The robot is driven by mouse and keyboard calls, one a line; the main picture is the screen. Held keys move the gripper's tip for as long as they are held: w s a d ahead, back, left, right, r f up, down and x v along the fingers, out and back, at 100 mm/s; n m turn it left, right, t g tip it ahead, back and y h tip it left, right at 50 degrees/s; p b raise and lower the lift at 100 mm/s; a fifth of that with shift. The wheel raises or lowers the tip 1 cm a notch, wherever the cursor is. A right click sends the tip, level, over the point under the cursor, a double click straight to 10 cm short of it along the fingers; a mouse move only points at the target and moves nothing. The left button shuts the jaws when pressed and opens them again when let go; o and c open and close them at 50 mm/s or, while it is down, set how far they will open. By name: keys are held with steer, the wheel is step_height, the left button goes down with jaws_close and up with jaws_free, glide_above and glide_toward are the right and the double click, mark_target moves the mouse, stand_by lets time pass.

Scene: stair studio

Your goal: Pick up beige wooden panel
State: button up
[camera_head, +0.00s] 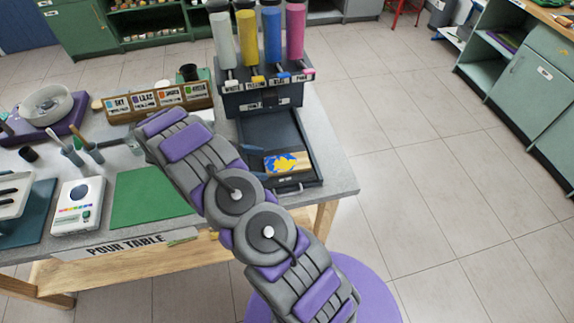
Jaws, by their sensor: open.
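A small wooden panel (288,162) lies in the black tray of the dispenser stand, near the tray's front right. Its top carries blue and yellow paint, and bare beige wood shows at its right end. My gripper (264,164) shows as two dark blue fingers that come out from behind my arm, just left of the panel. The fingers are apart, with nothing seen between them. The rest of the gripper is hidden behind my arm. I cannot tell how high the fingers are above the tray or whether they touch the panel.
The black tray (262,131) sits under a stand (262,98) with white, yellow, blue and pink bottles. A wooden label rack (159,117), green mat (148,198) and white scale (78,205) lie left on the grey table. The tiled floor at right is clear.

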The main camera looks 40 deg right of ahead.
mark_target(276, 164)
steer(key=shift+s+d+f, duration=0.15)
steer(key=shift+s+f, duration=0.05)
steer(key=shift+s, duration=0.05)
steer(key=b+x, duration=0.1)
steer(key=x, duration=0.4)
steer(key=shift+w+d+b, duration=0.1)
steer(key=shift+d+b, duration=0.3)
steer(key=shift+r, duration=0.1)
steer(key=shift+a, duration=0.1)
steer(key=shift+c, duration=0.8)
steer(key=c, duration=0.9)
steer(key=shift+r, duration=0.1)
steer(key=shift+c, duration=0.2)
